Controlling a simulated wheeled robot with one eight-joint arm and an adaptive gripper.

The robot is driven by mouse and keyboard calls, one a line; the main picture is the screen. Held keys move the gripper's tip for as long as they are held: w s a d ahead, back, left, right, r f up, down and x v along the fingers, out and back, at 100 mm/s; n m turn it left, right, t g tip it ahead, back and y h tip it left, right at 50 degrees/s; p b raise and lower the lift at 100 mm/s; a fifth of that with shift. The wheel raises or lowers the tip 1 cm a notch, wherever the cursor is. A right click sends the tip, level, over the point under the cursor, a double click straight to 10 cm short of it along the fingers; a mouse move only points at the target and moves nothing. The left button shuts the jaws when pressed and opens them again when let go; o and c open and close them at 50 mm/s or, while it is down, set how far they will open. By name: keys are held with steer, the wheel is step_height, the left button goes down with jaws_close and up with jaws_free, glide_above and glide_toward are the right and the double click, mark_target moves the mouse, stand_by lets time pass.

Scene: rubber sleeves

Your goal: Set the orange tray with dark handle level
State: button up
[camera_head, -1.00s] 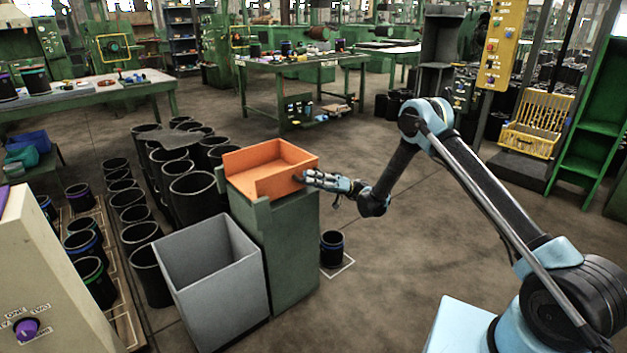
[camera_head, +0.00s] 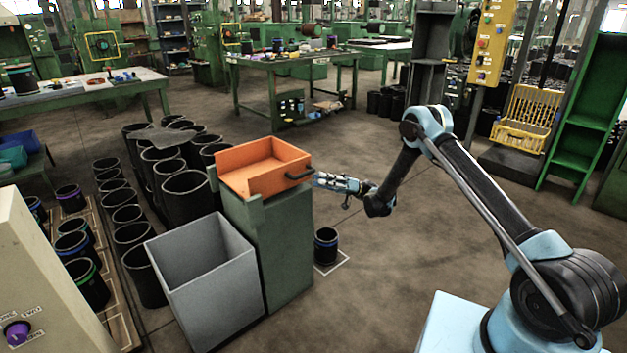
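The orange tray (camera_head: 262,178) sits on top of the green cabinet (camera_head: 275,245), left of the picture's middle. Its dark handle (camera_head: 300,175) is on its right side, facing my gripper, and shows in full. The tray looks roughly level, though a small tilt is hard to judge from here. My gripper (camera_head: 317,180) is just right of the handle, pointing left towards it. A small gap seems to lie between them, but contact at the tips is hard to rule out. The fingers are too small to tell open from shut.
A grey open bin (camera_head: 205,285) stands in front of the cabinet. Several black sleeves (camera_head: 187,195) stand left of and behind it. One black sleeve (camera_head: 326,247) stands on the floor right of the cabinet. The floor right of it, below my arm, is clear.

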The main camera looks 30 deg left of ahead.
steer(key=shift+v, duration=1.95)
